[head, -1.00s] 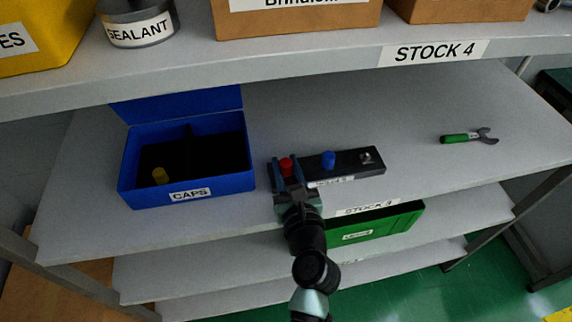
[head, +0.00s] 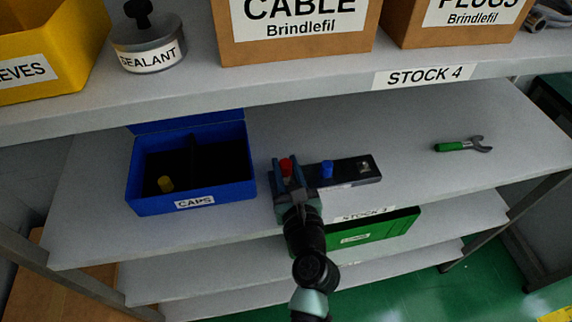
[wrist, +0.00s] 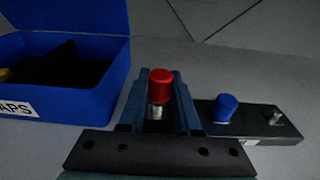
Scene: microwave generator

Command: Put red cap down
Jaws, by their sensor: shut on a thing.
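The red cap (wrist: 160,86) is between the fingers of my gripper (wrist: 158,100), which is shut on it. The cap also shows in the head view (head: 286,166), at the left end of the dark block (head: 350,172). In the wrist view a bare metal stud (wrist: 154,112) shows just below the cap; I cannot tell whether they touch. The blue cap (wrist: 224,107) sits on the block to the right, and another bare metal stud (wrist: 275,117) stands at its right end. My fingers hide the block's left end.
The open blue CAPS box (head: 222,188) stands left of my gripper, with a yellow cap (head: 165,184) inside. A green-handled wrench (head: 462,146) lies at the right. The STOCK 4 shelf edge (head: 330,88) runs above. The shelf (head: 415,135) between block and wrench is clear.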

